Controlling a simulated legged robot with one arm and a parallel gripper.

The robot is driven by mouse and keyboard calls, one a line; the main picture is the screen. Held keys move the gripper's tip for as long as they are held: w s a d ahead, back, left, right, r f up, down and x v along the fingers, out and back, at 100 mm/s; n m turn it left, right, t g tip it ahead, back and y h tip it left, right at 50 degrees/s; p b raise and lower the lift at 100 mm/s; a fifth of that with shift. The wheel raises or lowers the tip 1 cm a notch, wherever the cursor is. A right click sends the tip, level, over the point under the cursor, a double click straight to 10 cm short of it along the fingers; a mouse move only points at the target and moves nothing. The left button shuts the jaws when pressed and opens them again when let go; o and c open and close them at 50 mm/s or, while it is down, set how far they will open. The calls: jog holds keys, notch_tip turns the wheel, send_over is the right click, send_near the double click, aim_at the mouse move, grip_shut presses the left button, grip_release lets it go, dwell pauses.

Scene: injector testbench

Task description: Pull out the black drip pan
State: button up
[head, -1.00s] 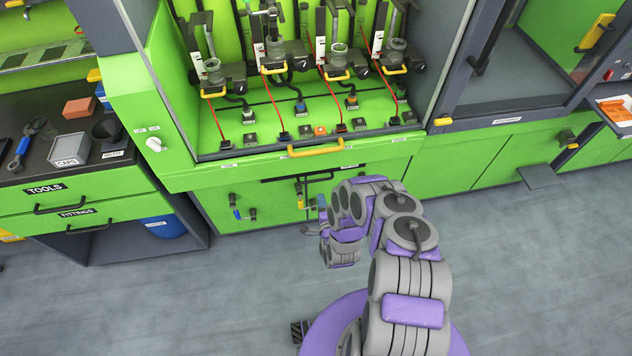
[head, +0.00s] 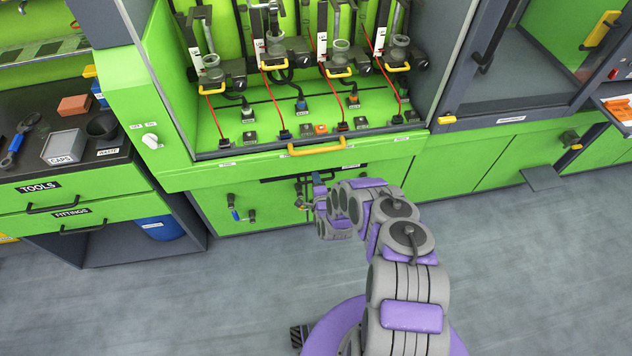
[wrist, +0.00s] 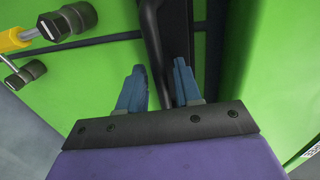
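The black drip pan shows in the head view as a thin dark strip (head: 348,169) in the green front below the bench, partly hidden behind my arm. In the wrist view a black curved bar (wrist: 153,35) runs down between the two blue fingers; it looks like the pan's handle. My gripper (wrist: 160,68) is open, with one finger on each side of this bar. I cannot tell whether either finger touches it. In the head view my gripper (head: 318,185) is at the green front, just below the strip, and mostly hidden by the wrist.
A yellow-handled valve (wrist: 25,38) with dark knobs is left of the fingers in the wrist view. Another valve with a blue handle (head: 235,213) is on the lower green front. A yellow bench handle (head: 317,147) is above. The grey floor in front is clear.

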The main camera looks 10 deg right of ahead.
jog(key=shift+d, duration=0.1)
jog(key=shift+d, duration=0.1)
jog(key=shift+c, duration=0.5)
jog(key=c, duration=0.3)
grip_shut()
jog(key=shift+s, duration=0.1)
